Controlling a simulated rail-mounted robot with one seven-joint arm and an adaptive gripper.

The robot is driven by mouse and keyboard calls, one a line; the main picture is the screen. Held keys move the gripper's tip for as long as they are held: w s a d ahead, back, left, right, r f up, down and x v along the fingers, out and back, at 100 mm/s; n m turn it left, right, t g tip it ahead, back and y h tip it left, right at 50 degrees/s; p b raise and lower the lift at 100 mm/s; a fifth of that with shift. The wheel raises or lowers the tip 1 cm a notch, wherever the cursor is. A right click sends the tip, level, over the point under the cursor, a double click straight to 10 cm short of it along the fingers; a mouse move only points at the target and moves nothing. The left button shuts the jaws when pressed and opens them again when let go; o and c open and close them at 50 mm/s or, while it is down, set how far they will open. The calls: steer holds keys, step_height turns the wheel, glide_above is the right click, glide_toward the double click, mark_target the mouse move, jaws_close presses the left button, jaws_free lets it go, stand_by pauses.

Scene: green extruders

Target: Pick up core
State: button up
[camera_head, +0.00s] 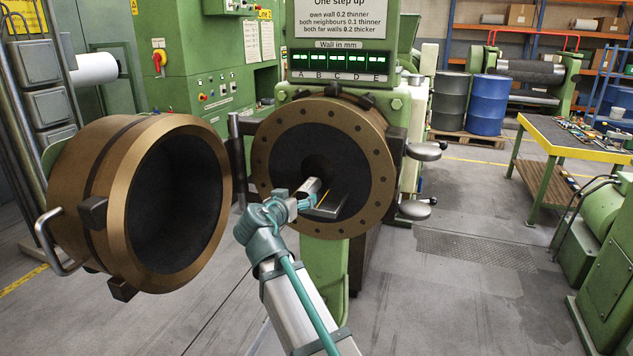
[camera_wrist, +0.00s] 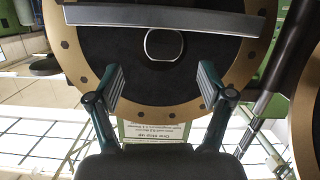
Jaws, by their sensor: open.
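My gripper (camera_wrist: 163,80) is open, its two fingers apart with nothing between them in the wrist view. In the head view my gripper (camera_head: 308,192) is in front of the dark die face (camera_head: 285,165). A small dark round piece with a pale rim (camera_wrist: 163,45), possibly the core seen end-on, lies beyond the fingertips, roughly centred between them. A grey metal ledge (camera_wrist: 165,20) crosses beside it. The ledge also shows in the head view (camera_head: 328,207), just right of my gripper. I cannot tell whether the round piece is loose or part of the die.
The bronze bolted ring (camera_head: 378,165) surrounds the die face. A large bronze housing (camera_head: 125,160) is swung open at left, close to my arm. A wall-thickness display (camera_head: 338,62) and sign stand above.

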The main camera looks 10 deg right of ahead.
mark_target(304, 192)
steer(key=shift+w+d+r+m, duration=0.15)
steer(key=shift+w+d+m, duration=0.05)
steer(key=shift+m, duration=0.4)
steer(key=p+x, duration=0.1)
steer(key=x, duration=0.4)
steer(key=shift+w+r+p, duration=0.1)
steer(key=shift+r+p, duration=0.05)
steer(key=shift+p, duration=0.25)
steer(key=shift+w+d+p, duration=0.1)
steer(key=shift+w+p, duration=0.3)
steer(key=p+x, duration=0.2)
steer(key=x, duration=0.2)
steer(key=shift+w+f, duration=0.1)
steer(key=shift+f, duration=0.15)
steer(key=shift+c, duration=0.2)
steer(key=c, duration=1.3)
jaws_close()
